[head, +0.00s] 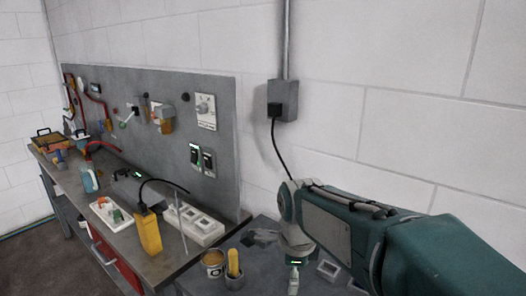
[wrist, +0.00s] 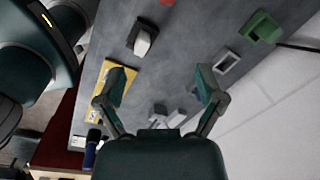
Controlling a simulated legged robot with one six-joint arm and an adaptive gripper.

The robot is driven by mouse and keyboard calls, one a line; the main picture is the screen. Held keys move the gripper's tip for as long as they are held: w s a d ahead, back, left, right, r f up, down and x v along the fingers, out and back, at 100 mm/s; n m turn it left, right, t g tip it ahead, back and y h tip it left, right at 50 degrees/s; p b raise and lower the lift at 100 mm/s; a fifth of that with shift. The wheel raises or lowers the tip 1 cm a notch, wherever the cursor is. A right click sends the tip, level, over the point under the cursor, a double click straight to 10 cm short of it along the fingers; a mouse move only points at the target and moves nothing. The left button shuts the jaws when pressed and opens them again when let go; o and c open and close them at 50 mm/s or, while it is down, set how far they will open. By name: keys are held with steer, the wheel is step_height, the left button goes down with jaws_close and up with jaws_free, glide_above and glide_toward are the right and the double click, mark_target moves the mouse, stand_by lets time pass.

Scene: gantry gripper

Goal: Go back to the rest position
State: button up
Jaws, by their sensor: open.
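My gripper (wrist: 162,82) shows in the wrist view with its two teal-padded fingers spread wide and nothing between them. Grey tabletop shows beyond the fingers. In the head view my arm reaches in from the right. My gripper (head: 294,281) hangs low at the end of it, over the small dark table (head: 258,270). Its fingers are too small there to make out clearly.
In the wrist view, a white and black block (wrist: 143,36), a green block (wrist: 261,27) and a grey frame (wrist: 227,62) lie around. In the head view, a tin (head: 212,264) stands left of my gripper. A workbench with a pegboard (head: 160,125) and a yellow meter (head: 148,233) is further left.

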steer(key=s+d+r+n+t, duration=0.1)
steer(key=s+d+n, duration=0.3)
steer(key=s+n, duration=0.4)
steer(key=s+d+n+t, duration=0.3)
steer(key=s+d+n, duration=0.2)
steer(key=s+n, duration=0.3)
steer(key=shift+d+r+n, duration=0.15)
steer(key=shift+r+n, duration=0.2)
steer(key=shift+n, duration=1.05)
